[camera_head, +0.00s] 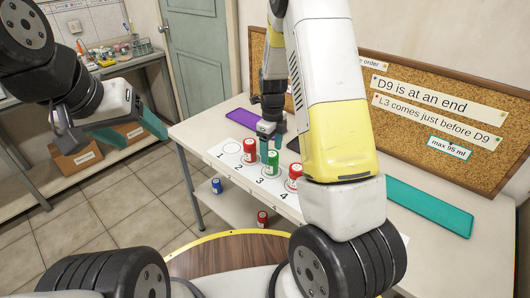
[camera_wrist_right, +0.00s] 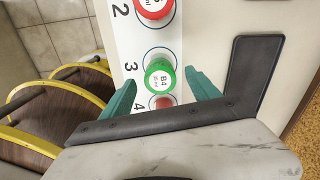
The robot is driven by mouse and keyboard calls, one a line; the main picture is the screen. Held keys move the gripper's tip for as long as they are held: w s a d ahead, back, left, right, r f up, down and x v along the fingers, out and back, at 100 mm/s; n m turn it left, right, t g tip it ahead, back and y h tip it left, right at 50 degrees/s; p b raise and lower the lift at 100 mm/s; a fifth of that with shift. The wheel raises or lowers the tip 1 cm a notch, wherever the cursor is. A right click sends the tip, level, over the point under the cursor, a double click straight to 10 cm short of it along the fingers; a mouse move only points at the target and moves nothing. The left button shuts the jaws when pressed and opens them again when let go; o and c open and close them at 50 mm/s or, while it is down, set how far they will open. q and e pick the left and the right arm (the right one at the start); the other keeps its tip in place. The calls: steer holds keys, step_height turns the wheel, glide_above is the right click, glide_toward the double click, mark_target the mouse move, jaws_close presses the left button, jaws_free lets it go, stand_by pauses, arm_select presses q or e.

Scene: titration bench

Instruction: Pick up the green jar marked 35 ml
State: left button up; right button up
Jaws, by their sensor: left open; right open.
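My right gripper (camera_head: 272,136) is open and points down over the jar. In the right wrist view its teal fingers (camera_wrist_right: 160,92) show to either side of the jar, with nothing between them gripped. My left gripper (camera_head: 130,131) is open and empty, off the table's left side.
Red jars stand on both sides, at spot 2 (camera_head: 249,150) and spot 4 (camera_head: 294,176). A purple tray (camera_head: 243,119) and a teal tray (camera_head: 430,207) lie on the table. A blue jar (camera_head: 216,186) and another red jar (camera_head: 262,218) are on the lower shelf. A corkboard (camera_head: 440,100) stands behind.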

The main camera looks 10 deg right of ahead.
mark_target(271, 163)
step_height(271, 163, down, 6)
steer(key=shift+f, duration=0.15)
steer(key=c, duration=1.5)
steer(key=shift+o, duration=0.2)
